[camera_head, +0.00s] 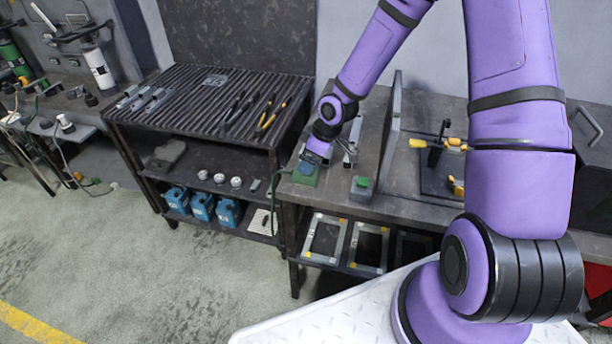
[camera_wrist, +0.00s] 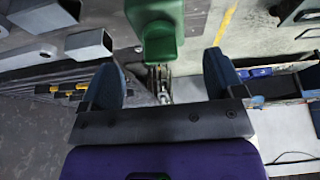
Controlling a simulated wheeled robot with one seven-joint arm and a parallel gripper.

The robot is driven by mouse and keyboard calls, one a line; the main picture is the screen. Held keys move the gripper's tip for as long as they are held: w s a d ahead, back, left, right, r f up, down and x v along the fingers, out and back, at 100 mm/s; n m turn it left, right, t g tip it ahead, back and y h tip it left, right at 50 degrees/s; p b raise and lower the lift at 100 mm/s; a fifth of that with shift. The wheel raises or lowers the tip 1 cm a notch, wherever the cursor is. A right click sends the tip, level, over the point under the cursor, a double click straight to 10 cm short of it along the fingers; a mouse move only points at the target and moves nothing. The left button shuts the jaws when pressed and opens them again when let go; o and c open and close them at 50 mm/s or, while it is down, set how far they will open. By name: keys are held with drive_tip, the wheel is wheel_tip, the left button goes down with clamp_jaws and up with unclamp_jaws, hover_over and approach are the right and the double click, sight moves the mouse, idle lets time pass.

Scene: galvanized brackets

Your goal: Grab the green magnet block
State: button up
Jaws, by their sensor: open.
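A green block (camera_head: 304,177) sits near the left front edge of the grey workbench, right below my gripper (camera_head: 310,160). In the wrist view, a green block (camera_wrist: 160,30) with a rounded near end lies ahead of my gripper (camera_wrist: 163,82), roughly in line with the gap between the two blue fingers. The fingers are wide apart, with nothing held between them. Whether a finger touches the block cannot be told. A smaller grey block with a green top (camera_head: 362,185) stands to the right on the same bench.
Grey metal profiles (camera_wrist: 90,43) lie near the gripper in the wrist view. An upright plate (camera_head: 391,125) stands on the bench to the right. A slatted table (camera_head: 190,105) with pliers-like tools adjoins at left. Blue containers (camera_head: 203,207) stand on its lower shelf.

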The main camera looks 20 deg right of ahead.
drive_tip(key=shift+x, duration=2.3)
drive_tip(key=shift+s, duration=0.15)
drive_tip(key=c, duration=1.4)
